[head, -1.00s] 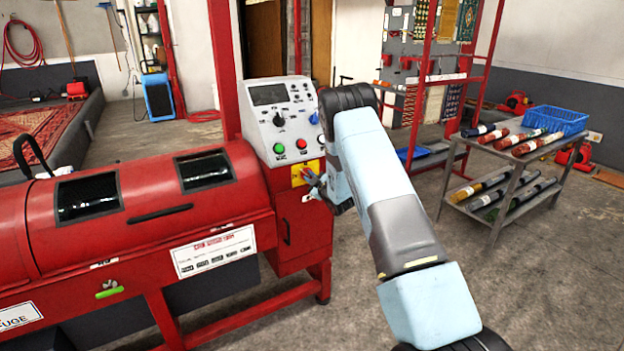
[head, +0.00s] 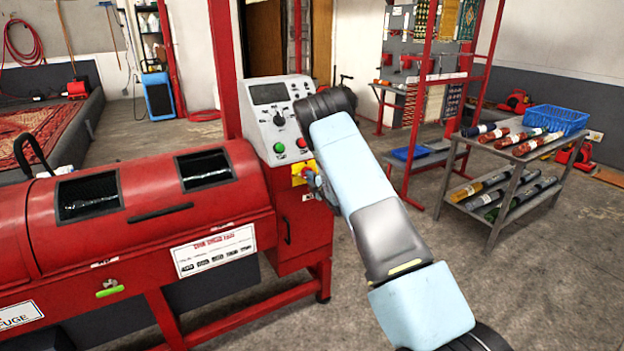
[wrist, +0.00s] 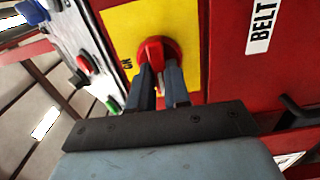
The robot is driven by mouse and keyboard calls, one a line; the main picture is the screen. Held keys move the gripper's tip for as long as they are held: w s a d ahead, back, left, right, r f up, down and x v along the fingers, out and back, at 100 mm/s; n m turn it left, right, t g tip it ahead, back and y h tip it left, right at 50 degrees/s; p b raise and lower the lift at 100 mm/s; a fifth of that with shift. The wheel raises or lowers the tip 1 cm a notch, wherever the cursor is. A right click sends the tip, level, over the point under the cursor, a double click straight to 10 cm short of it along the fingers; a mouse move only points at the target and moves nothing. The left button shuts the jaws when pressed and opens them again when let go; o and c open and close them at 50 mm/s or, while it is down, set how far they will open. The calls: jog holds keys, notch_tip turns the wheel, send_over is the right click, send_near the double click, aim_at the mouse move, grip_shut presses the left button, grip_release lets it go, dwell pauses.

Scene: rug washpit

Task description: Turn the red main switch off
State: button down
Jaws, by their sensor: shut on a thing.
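The red main switch (wrist: 158,50) is a round red knob on a yellow plate (wrist: 120,25), in the upper middle of the wrist view. My gripper (wrist: 160,72) is shut on the switch's handle, one dark finger on each side of it. A marking that seems to read "ON" shows on the plate, left of the knob. In the head view the yellow plate (head: 297,171) is on the red machine's end panel, below the control panel. My gripper and arm hide the knob there.
The grey control panel (head: 279,121) above has green and red buttons and a black knob; its buttons (wrist: 87,66) are left of my gripper in the wrist view. The red machine (head: 110,235) fills the left. A steel cart (head: 515,165) stands right, with open floor before it.

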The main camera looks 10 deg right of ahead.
jog(key=shift+s+a+f, duration=0.1)
jog(key=shift+s+f, duration=0.05)
jog(key=shift+f, duration=0.25)
jog(key=c, duration=1.5)
grip_release()
jog(key=o, duration=0.4)
jog(key=shift+r, duration=0.2)
jog(key=v, duration=1.3)
jog(key=shift+s, duration=0.25)
